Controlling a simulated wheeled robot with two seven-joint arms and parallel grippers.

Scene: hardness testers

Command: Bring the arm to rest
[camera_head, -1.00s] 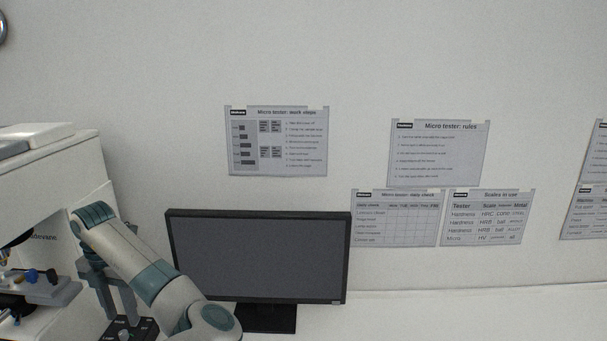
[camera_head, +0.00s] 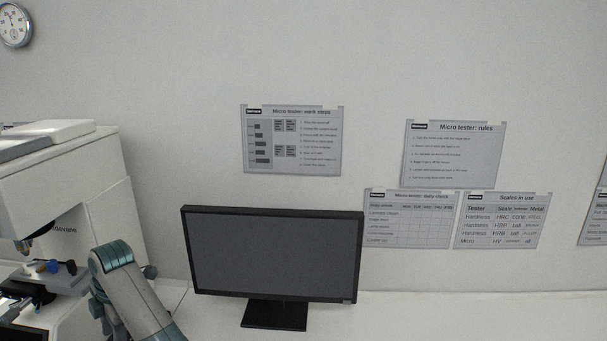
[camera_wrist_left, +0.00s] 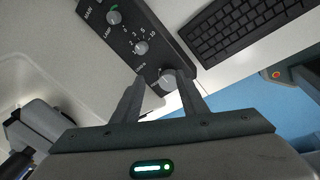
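My left arm (camera_head: 130,290) rises from the bottom edge in the head view, bent beside the white tester (camera_head: 70,190). Its gripper is not clearly seen there. The fingers point towards a black control box (camera_wrist_left: 140,45) with several knobs. One knob (camera_wrist_left: 167,79) shows beyond the fingertips; I cannot tell the distance, but no contact is visible. My right gripper is in neither view.
A black monitor (camera_head: 272,253) stands on the white bench (camera_head: 440,315), which is clear to its right. A keyboard (camera_wrist_left: 235,30) lies beside the control box. Posters and a clock (camera_head: 14,25) hang behind.

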